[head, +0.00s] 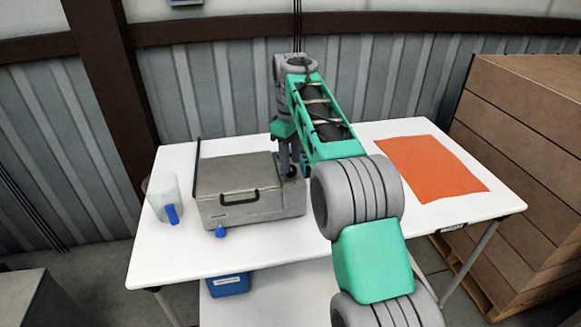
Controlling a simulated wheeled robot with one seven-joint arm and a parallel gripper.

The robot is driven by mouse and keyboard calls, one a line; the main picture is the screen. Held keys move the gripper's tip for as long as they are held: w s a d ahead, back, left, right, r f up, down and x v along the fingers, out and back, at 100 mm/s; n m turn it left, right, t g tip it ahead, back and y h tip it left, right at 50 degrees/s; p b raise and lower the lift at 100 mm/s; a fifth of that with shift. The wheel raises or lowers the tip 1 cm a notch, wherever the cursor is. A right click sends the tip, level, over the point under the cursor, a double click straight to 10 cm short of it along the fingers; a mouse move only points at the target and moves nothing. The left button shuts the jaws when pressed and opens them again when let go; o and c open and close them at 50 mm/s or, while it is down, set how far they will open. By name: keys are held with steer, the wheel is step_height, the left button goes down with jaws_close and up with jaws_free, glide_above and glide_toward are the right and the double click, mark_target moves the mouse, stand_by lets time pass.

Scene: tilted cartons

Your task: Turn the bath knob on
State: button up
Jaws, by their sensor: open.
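The bath is a grey box (232,181) with a closed lid and a black handle on its front, standing on the left half of the white table. A narrower section at its right end lies under my gripper (292,170). My gripper points down over that end, close to its top; I cannot tell whether it touches. It is open, and nothing shows held between its fingers. I cannot make out the bath knob; the gripper and arm cover part of that end.
An orange mat (432,166) lies at right on the white table (180,262). Brown cartons (520,115) stand beyond the table's right edge.

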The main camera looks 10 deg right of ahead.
step_height(320, 180, down, 2)
steer(key=shift+f, duration=0.1)
jaws_close()
stand_by(0.5)
